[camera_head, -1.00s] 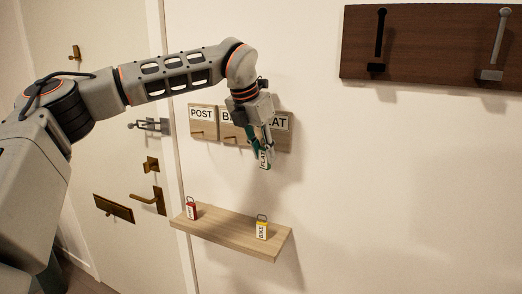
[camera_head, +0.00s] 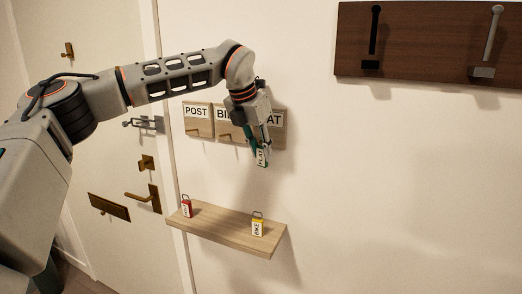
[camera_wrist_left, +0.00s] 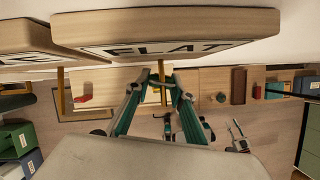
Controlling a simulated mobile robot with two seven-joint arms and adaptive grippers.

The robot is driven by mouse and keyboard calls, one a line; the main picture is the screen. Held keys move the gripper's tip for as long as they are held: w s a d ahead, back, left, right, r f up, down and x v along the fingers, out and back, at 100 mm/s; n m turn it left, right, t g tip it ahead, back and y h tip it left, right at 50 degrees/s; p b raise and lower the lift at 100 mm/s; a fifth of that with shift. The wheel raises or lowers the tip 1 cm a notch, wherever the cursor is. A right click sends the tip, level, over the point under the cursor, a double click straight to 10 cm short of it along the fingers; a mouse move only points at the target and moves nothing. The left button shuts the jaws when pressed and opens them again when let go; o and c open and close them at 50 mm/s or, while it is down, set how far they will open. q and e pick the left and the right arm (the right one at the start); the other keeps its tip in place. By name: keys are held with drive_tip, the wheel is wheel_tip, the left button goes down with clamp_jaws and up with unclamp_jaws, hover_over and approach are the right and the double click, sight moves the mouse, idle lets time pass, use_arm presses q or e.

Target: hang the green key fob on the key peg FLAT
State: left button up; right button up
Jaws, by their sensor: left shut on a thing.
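The fob is mostly hidden there. I cannot tell whether its ring is around the peg or beside it. My right gripper is not in view.
The POST plaque (camera_head: 198,119) and the partly hidden BIKE plaque (camera_head: 225,117) are left of FLAT. A dark hook board (camera_head: 420,40) is at upper right. Wall below it is clear.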

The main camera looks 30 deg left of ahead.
use_arm(q)
drive_tip(key=o, duration=1.1)
drive_tip(key=shift+r, duration=0.1)
